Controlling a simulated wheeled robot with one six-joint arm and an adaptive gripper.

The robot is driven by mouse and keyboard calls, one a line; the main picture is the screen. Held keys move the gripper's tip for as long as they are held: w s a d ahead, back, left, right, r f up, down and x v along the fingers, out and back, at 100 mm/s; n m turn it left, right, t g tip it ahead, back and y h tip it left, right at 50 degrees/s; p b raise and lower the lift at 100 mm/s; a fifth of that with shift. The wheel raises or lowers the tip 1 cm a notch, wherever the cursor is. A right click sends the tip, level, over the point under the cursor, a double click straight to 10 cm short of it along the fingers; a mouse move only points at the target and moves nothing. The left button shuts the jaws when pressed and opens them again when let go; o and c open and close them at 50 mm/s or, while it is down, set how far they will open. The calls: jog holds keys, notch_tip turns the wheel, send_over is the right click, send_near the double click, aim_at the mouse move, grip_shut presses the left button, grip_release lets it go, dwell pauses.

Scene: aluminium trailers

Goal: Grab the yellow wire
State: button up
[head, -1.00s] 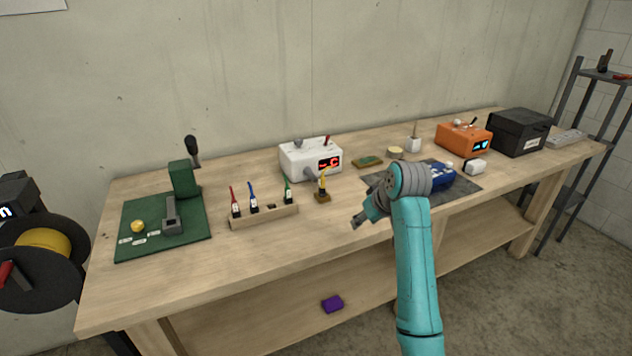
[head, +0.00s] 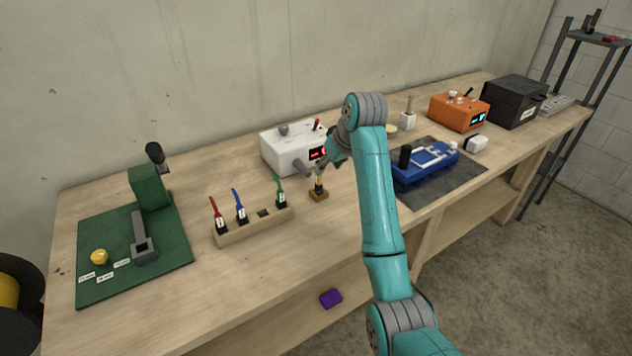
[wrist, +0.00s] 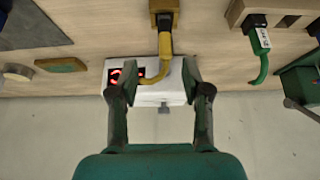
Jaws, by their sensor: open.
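The yellow wire (head: 319,180) stands upright in a small wooden block (head: 319,196) on the workbench, in front of a white box with a red display (head: 288,150). My gripper (head: 332,152) is just above it, and part of the wire's top is hidden there. In the wrist view, the yellow wire (wrist: 165,48) rises from a dark plug in its block (wrist: 164,6) and bends over at its end. My open gripper (wrist: 159,74) has one finger on each side of the bent end in the picture. No contact shows.
A wooden rack (head: 255,226) holds red, blue and green wires left of the block. A green board with a press (head: 150,187) stands further left. A blue device (head: 424,165) on a dark mat is to the right. The bench front between rack and mat is clear.

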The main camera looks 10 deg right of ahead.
aim_at(319, 178)
jog(key=shift+a+x, duration=0.2)
jog(key=shift+x, duration=1.75)
jog(key=shift+a+x, duration=0.15)
jog(key=shift+x, duration=1.8)
jog(key=shift+s, duration=0.1)
grip_shut()
